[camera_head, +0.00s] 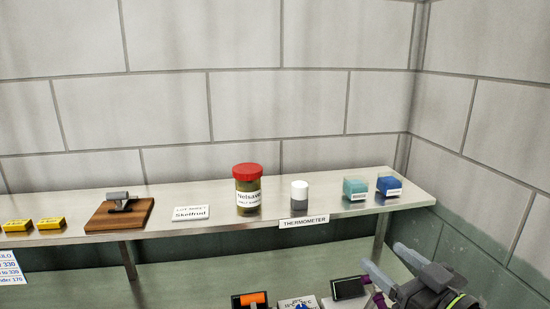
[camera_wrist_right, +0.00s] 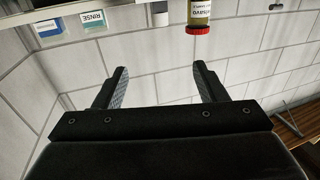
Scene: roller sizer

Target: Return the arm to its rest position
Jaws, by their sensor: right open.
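My right gripper (camera_head: 388,262) is at the lower right of the head view, in front of and below the shelf's right end. Its two fingers are apart, and it also shows in the right wrist view (camera_wrist_right: 160,82) with only wall between the fingers. It holds nothing. My left gripper is in neither view.
A shelf (camera_head: 350,221) carries a red-lidded jar (camera_head: 248,192), a small grey-and-white container (camera_head: 299,195), teal (camera_head: 356,188) and blue (camera_head: 389,187) boxes, a wooden board (camera_head: 112,220) and yellow blocks (camera_head: 50,223). A dark-screened device (camera_head: 348,288) lies left of my gripper. Walls stand behind and right.

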